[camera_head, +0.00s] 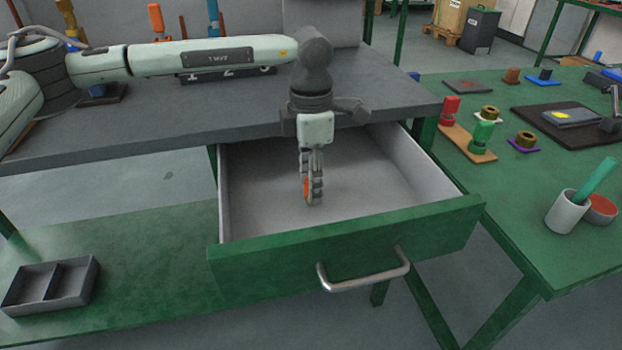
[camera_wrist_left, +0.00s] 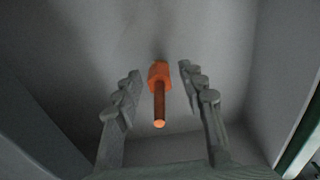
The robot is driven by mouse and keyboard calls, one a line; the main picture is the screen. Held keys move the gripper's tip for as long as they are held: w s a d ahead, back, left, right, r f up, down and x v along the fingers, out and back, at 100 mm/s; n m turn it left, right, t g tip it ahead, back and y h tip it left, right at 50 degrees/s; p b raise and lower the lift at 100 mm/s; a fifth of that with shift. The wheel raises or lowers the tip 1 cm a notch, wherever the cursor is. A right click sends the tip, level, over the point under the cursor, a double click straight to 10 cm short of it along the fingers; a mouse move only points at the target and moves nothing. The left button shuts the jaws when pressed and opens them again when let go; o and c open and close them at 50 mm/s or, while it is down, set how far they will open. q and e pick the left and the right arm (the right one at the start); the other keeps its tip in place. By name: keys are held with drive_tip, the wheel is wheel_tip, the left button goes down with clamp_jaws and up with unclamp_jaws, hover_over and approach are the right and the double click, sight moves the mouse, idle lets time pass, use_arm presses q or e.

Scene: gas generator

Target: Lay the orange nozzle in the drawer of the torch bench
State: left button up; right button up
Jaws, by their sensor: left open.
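The torch bench drawer (camera_head: 240,245) is pulled out, with a green front, a metal handle and pale grey inner walls. My left gripper (camera_head: 313,196) points down into the drawer, near its middle. Its fingers are open. The orange nozzle (camera_wrist_left: 159,98) is between the two fingers in the left wrist view, with a gap on each side, over the grey drawer floor. In the head view only a small orange part of the nozzle (camera_head: 306,188) shows beside the fingers. I cannot tell whether it rests fully on the floor. My right gripper is not in view.
The grey bench top (camera_head: 150,120) overhangs the drawer at the back, with torches in stands on it. A divided grey tray (camera_head: 50,285) sits on the green surface at lower left. A green table (camera_head: 530,220) with small parts and a white cup (camera_head: 566,213) stands right.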

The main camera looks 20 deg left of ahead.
use_arm(q)
wheel_tip(320, 180, up, 11)
drive_tip(key=shift+r, duration=0.55)
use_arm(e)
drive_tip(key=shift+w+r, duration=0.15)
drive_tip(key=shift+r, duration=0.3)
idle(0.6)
